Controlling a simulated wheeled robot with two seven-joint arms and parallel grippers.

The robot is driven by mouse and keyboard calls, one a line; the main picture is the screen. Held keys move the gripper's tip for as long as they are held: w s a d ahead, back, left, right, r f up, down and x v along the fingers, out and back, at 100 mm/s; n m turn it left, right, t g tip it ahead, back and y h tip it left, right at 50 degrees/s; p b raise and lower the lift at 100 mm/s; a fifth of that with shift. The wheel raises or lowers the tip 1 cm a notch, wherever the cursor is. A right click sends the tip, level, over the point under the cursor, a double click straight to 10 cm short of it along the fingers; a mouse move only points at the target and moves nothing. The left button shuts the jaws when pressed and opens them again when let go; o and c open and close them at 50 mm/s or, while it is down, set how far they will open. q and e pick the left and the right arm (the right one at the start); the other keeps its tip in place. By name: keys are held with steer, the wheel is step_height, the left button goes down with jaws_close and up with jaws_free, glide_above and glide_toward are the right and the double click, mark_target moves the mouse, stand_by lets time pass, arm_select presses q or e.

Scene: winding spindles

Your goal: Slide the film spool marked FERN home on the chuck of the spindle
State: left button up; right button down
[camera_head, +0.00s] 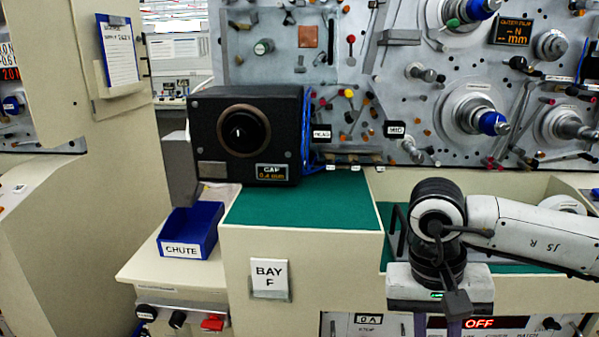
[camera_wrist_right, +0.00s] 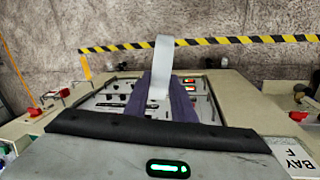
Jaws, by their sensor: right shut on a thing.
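My right gripper (camera_head: 437,325) hangs at the lower right of the head view, fingers down and cut off by the frame. In the right wrist view its purple fingers (camera_wrist_right: 180,100) are shut on a pale, narrow thing (camera_wrist_right: 162,62), seemingly a film spool seen edge-on. No FERN marking is readable on it. The black spindle housing (camera_head: 214,112) stands on the green bench top, with a round dark chuck (camera_head: 244,131) facing forward. The gripper is well to the right of the chuck and lower. My left gripper is out of view.
A blue CHUTE bin (camera_head: 205,222) stands left of the housing. A white, round, partly hidden thing (camera_head: 563,204) lies behind my right arm. The green top (camera_head: 300,207) before the housing is clear. A wall of levers and knobs (camera_head: 400,60) rises behind.

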steer(key=n, duration=0.2)
steer(key=a+n, duration=0.1)
steer(key=n, duration=0.1)
steer(key=shift+r+t, duration=0.25)
steer(key=shift+t, duration=0.15)
steer(key=s, duration=0.1)
steer(key=s+f, duration=0.1)
steer(key=s, duration=0.1)
steer(key=s+f, duration=0.1)
steer(key=s, duration=0.1)
steer(key=shift+f, duration=0.2)
